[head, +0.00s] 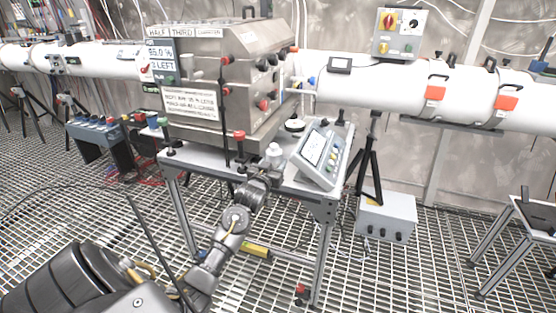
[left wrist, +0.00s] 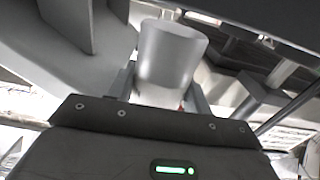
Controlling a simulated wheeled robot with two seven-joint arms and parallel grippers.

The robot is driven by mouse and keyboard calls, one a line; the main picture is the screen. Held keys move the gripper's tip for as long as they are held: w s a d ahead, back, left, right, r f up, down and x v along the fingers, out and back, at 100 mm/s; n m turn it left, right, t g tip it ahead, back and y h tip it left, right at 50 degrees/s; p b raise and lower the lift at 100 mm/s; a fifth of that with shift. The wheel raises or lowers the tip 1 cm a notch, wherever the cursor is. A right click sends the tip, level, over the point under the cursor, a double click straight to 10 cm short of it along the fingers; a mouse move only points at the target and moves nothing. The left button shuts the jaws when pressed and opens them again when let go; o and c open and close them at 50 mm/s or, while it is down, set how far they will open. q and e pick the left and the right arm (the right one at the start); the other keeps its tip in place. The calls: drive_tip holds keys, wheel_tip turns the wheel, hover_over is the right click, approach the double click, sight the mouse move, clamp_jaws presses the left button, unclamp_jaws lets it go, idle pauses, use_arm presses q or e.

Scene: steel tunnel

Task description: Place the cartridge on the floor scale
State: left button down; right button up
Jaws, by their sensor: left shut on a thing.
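My left gripper (head: 270,167) is at the front edge of the steel table, below the big metal box. It is shut on a pale, cup-like cylinder, which I take to be the cartridge (head: 274,151). In the left wrist view the cartridge (left wrist: 170,58) stands up between the fingers (left wrist: 160,88), slightly tilted, its lower end hidden by the gripper body. I cannot tell whether it touches the table. I cannot make out a floor scale for certain in either view. My right gripper is not in view.
The table (head: 325,199) holds the metal box (head: 225,75) and a sloped control panel (head: 321,155), close right of the cartridge. A grey box (head: 386,218) stands on the grating beside a black tripod (head: 370,165). Open grating (head: 420,270) lies in front, with a low stand (head: 525,215) at right.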

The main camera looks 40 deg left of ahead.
use_arm(q)
drive_tip(key=v, duration=1.3)
drive_tip(key=shift+s+d, duration=0.15)
drive_tip(key=shift+s, duration=0.2)
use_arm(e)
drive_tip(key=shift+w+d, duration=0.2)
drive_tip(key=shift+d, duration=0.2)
use_arm(q)
drive_tip(key=shift+r, duration=0.15)
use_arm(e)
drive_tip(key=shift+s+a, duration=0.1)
